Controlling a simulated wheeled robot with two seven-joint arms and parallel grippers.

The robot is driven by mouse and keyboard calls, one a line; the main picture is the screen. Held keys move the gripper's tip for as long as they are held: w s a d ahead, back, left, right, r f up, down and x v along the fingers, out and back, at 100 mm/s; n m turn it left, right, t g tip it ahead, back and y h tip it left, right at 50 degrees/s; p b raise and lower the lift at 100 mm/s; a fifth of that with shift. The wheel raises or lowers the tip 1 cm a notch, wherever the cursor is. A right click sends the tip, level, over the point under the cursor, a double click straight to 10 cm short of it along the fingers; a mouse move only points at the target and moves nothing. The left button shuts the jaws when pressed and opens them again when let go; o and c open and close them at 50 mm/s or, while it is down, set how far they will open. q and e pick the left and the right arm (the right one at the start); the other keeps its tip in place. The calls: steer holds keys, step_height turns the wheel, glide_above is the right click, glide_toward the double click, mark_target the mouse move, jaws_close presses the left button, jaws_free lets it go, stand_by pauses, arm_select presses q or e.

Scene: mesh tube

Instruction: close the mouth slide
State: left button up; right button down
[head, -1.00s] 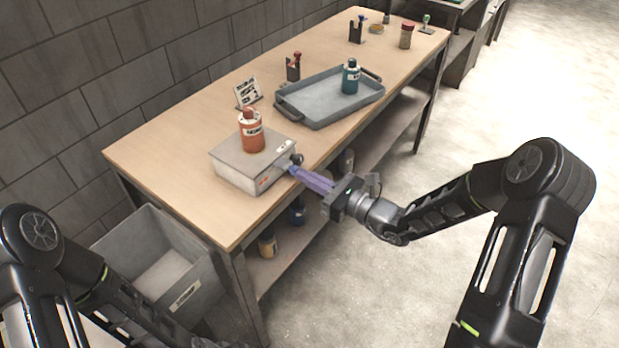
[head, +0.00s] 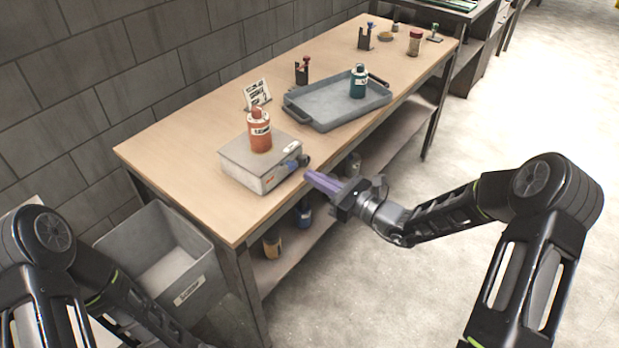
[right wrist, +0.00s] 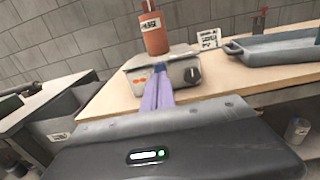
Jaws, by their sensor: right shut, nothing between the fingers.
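I cannot make out anything that is clearly a mouth slide. A grey box-shaped device (head: 240,165) sits near the table's front edge, with a flat top and a dark round knob (head: 304,160) on its front face. An orange-red bottle (head: 260,132) stands upright on it. My right gripper (head: 308,175) has purple fingers, shut and empty, pointing at the device's front just below the knob, with a small gap. In the right wrist view the shut fingers (right wrist: 157,92) point at the device's front (right wrist: 170,77). My left arm shows at the lower left, its gripper out of frame.
A grey-blue tray (head: 325,112) holding a teal bottle (head: 358,82) lies farther along the wooden table (head: 195,160). A small sign (head: 256,94) stands behind the device. A grey bin (head: 195,283) is on the floor at the left. Bottles stand on the lower shelf.

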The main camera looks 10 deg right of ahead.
steer(key=b+v, duration=0.1)
steer(key=v, duration=0.9)
steer(key=shift+d, duration=0.2)
steer(key=shift+s, duration=0.15)
steer(key=s+a+f+n+g+h, duration=0.25)
steer(key=s+f+n+g, duration=0.4)
steer(key=s+f, duration=0.5)
steer(key=s+a+f+n+g+h, duration=0.1)
steer(key=s+f+n+g+h, duration=0.45)
steer(key=f, duration=0.85)
steer(key=s+a+f+n+g, duration=0.1)
steer(key=s+a+f+n, duration=0.3)
steer(key=s+a+n, duration=0.4)
steer(key=a+n, duration=0.2)
steer(key=n, duration=0.4)
steer(key=shift+s+a+y, duration=0.3)
steer(key=shift+s+a, duration=0.05)
steer(key=shift+s, duration=0.05)
